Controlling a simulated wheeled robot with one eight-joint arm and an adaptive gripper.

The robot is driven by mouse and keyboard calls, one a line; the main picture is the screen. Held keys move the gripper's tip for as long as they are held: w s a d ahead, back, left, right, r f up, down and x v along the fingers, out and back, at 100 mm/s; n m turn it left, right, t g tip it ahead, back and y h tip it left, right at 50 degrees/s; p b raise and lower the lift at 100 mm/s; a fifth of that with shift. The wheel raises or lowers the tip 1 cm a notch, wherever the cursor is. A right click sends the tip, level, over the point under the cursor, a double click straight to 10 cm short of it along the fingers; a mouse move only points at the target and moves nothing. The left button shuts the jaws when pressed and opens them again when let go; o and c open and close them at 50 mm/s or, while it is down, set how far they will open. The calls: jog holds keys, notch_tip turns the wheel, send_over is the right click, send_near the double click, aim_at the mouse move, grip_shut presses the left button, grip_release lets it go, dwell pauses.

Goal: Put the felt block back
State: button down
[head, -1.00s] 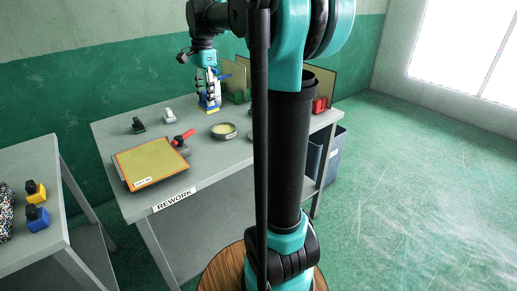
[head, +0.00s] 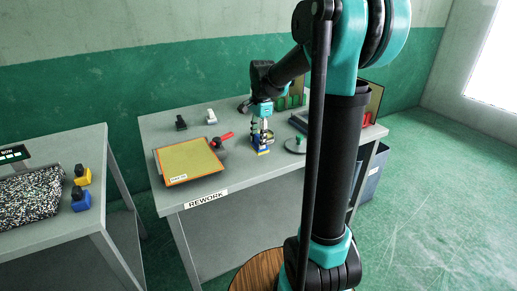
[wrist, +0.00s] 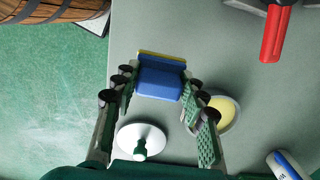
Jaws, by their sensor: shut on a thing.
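My gripper (head: 262,140) is shut on a blue block with a yellow layer along one side, which I take to be the felt block (wrist: 160,78). In the wrist view the block sits between both fingertips. In the head view the block (head: 263,151) is low over the grey rework table (head: 165,122), its yellow side down, near the front edge. I cannot tell whether it touches the table. A round dish with pale yellow contents (wrist: 222,112) is just beside my right finger in the wrist view and is partly hidden by my gripper in the head view.
A round lid with a green knob (head: 295,147) lies to the right of the block. A red-handled tool (head: 223,139) and an orange-edged yellow board (head: 188,160) lie left. Green racks (head: 291,102) stand at the back. Another table (head: 50,215) stands at far left.

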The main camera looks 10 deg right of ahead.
jog(key=shift+f, duration=2.2)
jog(key=c, duration=0.9)
grip_release()
jog(key=shift+f, duration=0.1)
jog(key=shift+o, duration=0.2)
jog(key=r, duration=1.1)
jog(key=shift+w+d+r, duration=0.1)
jog(key=shift+d+r, duration=0.2)
jog(key=shift+r, duration=0.1)
jog(key=s+d+f+n+t, duration=0.2)
jog(key=s+f+n, duration=0.5)
jog(key=s+f, duration=0.2)
jog(key=s+d+f+n+t, duration=0.1)
jog(key=s+f+n+t, duration=0.1)
jog(key=s+f+n, duration=0.5)
jog(key=s+f, duration=0.3)
jog(key=s, duration=0.3)
jog(key=shift+d+f+h, duration=0.25)
jog(key=shift+d+h, duration=0.15)
